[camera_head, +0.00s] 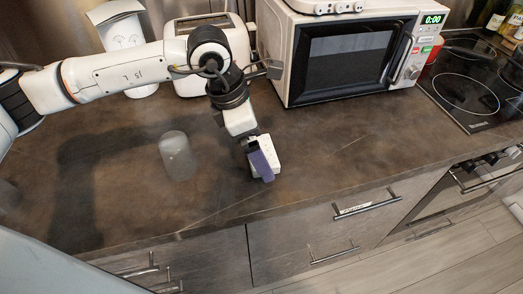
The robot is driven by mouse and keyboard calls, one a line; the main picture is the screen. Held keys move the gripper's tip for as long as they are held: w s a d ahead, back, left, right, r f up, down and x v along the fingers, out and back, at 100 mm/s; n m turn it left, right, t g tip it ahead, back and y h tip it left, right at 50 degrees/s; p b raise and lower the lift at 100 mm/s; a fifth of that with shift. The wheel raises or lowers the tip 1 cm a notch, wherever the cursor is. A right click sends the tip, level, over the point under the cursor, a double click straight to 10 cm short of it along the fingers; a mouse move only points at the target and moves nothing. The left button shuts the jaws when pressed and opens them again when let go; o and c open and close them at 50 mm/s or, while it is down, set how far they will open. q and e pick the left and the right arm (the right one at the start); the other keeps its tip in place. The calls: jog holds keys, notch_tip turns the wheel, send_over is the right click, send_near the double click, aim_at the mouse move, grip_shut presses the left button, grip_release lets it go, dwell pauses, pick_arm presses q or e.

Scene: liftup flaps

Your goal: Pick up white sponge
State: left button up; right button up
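A small white block with dark specks, which looks like the white sponge (267,148), is near the counter's front edge in the head view. A purple piece lies against its front left side; I cannot tell whether it belongs to the sponge. My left gripper (253,146) points down from above, with its dark fingertip right at the sponge. The fingers are mostly hidden, so I cannot tell whether they grip it or whether the sponge is off the counter. My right gripper is out of view.
A clear glass (178,156) stands on the brown counter (330,150) left of the gripper. A microwave (345,55), a white toaster (185,75) and a paper-towel-like roll (122,38) stand behind. A cooktop (470,90) is at right. The counter front is right of and below the sponge.

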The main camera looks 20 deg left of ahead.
pick_arm(q)
jog(key=shift+w+d+f, duration=0.1)
jog(key=shift+d+f, duration=0.05)
jog(key=shift+f, duration=0.3)
jog(key=shift+c, duration=0.3)
jog(key=c, duration=1.1)
jog(key=shift+o, duration=0.2)
jog(key=shift+r, duration=0.1)
notch_tip(320, 180, up, 10)
jog(key=b, duration=0.1)
